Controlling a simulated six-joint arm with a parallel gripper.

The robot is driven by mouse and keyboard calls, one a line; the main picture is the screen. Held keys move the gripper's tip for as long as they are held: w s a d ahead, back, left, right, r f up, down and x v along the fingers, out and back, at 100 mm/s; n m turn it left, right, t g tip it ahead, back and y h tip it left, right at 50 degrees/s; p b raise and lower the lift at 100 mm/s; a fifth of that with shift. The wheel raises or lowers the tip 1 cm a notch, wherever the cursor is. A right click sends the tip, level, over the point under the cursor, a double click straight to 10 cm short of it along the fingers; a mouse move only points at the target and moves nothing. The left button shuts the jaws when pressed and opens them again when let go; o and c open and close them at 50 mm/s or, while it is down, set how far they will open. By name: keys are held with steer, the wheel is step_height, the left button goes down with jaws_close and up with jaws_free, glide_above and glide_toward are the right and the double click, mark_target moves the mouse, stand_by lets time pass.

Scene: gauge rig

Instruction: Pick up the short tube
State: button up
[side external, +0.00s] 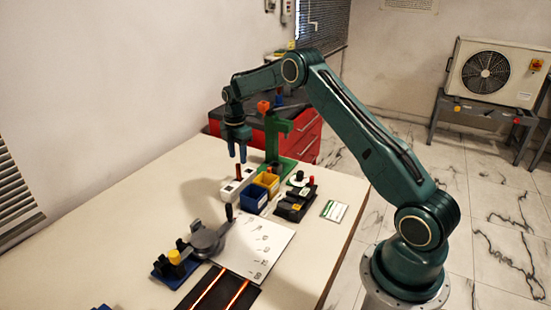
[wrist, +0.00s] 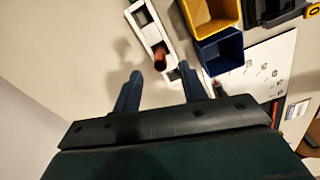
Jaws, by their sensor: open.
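A short copper-brown tube (side external: 239,171) stands upright in a white holder (side external: 231,190). In the wrist view the tube (wrist: 160,55) shows in the middle part of the white holder (wrist: 141,17), between dark square openings. My gripper (side external: 237,158) points down, just above the tube in the side view. In the wrist view my gripper (wrist: 159,69) has its two blue fingers spread apart with nothing between them. The tube appears just beyond the fingertips, between their lines. The tube's lower end is hidden in the holder.
Yellow bin (side external: 267,180) and blue bin (side external: 255,198) stand right of the holder. A green stand (side external: 272,135) rises behind. A black device (side external: 294,203), a grey crank fixture (side external: 208,240) and a white printed sheet (side external: 258,246) lie nearby. The table's left side is clear.

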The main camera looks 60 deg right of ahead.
mark_target(238, 164)
steer(key=shift+a+f, duration=0.1)
steer(key=shift+f, duration=2.5)
jaws_close()
